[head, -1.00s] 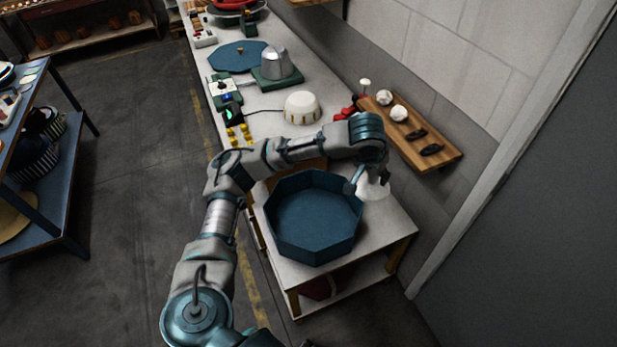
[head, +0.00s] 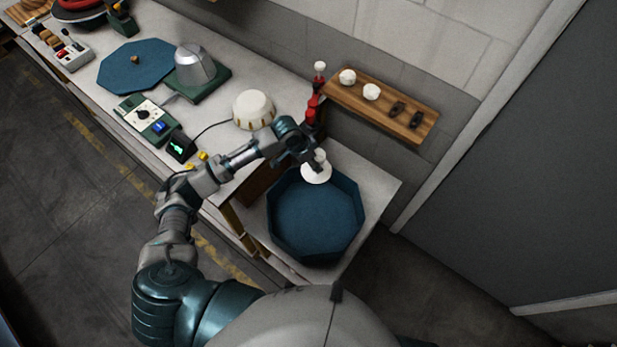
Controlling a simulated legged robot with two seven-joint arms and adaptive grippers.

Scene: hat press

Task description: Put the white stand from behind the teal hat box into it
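The teal hat box (head: 316,218) is an open, empty-looking octagonal box on the near end of the white workbench. The white stand (head: 317,175) has a round flat base and a narrow upper part. My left gripper (head: 314,157) is at its upper part and appears shut on it; the fingers are dark and small in the view. The stand's base overlaps the back rim of the box in the picture, and it looks raised above the rim. Its exact height is hard to tell. My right gripper is not in view.
A white domed piece (head: 254,109) and a green control box (head: 146,116) stand farther along the bench. A wooden wall shelf (head: 382,107) and a red-and-white object (head: 314,100) are behind the box. Bare bench top (head: 378,182) shows right of the box.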

